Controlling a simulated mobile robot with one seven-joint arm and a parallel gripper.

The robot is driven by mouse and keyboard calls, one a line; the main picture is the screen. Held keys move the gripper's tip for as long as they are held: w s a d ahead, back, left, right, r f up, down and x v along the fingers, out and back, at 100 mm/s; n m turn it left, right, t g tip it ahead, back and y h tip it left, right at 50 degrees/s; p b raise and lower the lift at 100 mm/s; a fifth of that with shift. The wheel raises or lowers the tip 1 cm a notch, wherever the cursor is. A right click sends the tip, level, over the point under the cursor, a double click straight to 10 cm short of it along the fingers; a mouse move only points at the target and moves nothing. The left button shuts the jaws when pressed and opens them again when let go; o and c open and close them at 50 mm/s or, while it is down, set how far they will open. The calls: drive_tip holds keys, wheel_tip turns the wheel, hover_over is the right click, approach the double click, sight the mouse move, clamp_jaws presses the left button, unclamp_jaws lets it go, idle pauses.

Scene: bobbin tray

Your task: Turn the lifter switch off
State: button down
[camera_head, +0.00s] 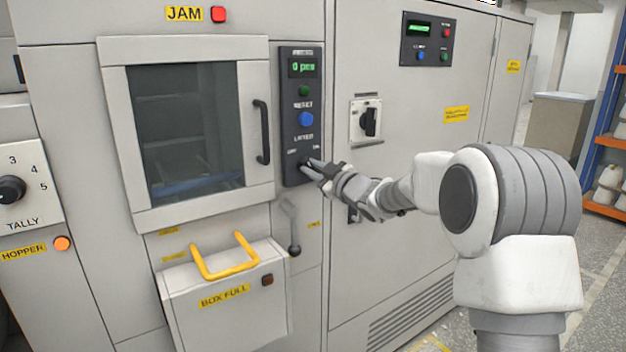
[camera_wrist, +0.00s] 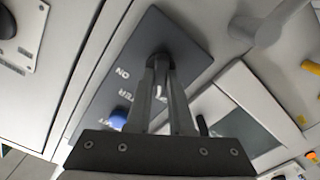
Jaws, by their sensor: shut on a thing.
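The lifter switch is a dark knob at the bottom of the dark control panel (camera_head: 289,130), with OFF and ON marks above it. In the head view my gripper (camera_head: 310,170) reaches in from the right and covers most of the knob. In the wrist view the switch (camera_wrist: 161,58) sits between the tips of my gripper (camera_wrist: 160,72), which is shut on it. The ON mark shows beside it there, upside down. The fingers hide which way the knob points.
A blue RESET button (camera_head: 306,119) and a green button (camera_head: 304,90) are above the switch, under a display. A door handle (camera_head: 261,132) is to the left. A grey lever (camera_head: 293,235) hangs below. A rotary switch (camera_head: 368,121) is to the right.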

drive_tip(key=shift+f+n+b, duration=0.1)
drive_tip(key=shift+n+b, duration=0.35)
drive_tip(key=shift+n, duration=0.15)
drive_tip(key=c, duration=0.8)
unclamp_jaws()
drive_tip(key=v, duration=1.7)
drive_tip(key=shift+s, duration=0.2)
drive_tip(key=shift+d, duration=0.15)
